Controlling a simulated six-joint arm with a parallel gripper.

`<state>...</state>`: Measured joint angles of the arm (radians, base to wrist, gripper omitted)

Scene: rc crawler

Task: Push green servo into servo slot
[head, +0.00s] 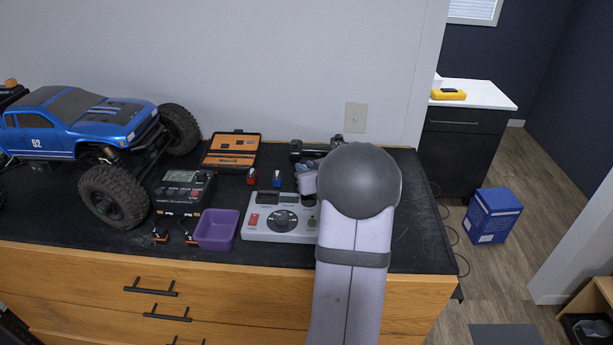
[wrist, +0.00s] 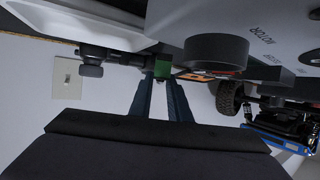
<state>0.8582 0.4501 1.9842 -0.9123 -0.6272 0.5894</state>
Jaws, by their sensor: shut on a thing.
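The green servo (wrist: 162,70) shows in the wrist view as a small green block between the tips of my gripper (wrist: 161,80). My gripper is shut on it, close to the edge of the grey-white control box. The control box (head: 258,236) stands on the dark bench top in the head view, with a black knob and dark openings along its back. Its underside-up image, with large lettering, fills the upper right of the wrist view (wrist: 275,18). In the head view my arm hides the green servo and the fingertips. I cannot make out the servo slot or whether the servo touches it.
A red servo (head: 251,177) and a blue servo (head: 277,179) stand behind the box. The box's knob (wrist: 216,52) rises near my fingers. A purple bin (head: 216,231), a black meter (head: 184,191), an orange-lined case (head: 231,151) and a blue truck (head: 75,123) lie left.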

